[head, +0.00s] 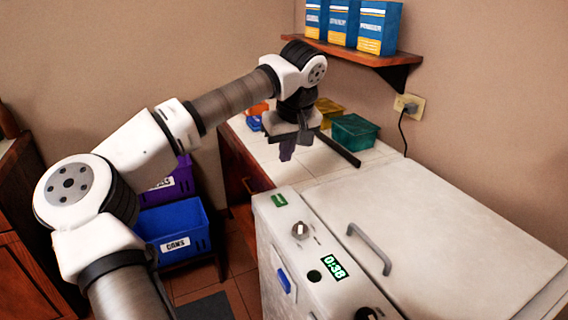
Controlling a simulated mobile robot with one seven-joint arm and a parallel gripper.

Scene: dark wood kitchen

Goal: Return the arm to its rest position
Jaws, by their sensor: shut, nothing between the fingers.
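My arm reaches from the lower left up across the head view, bent at the elbow, toward the counter.
A white appliance (440,240) with a handle and a display fills the lower right. Green (355,132) and yellow (328,108) containers stand on the counter (310,165). A shelf (365,62) holds three blue boxes. Blue (175,228) and purple (172,186) bins stand left.

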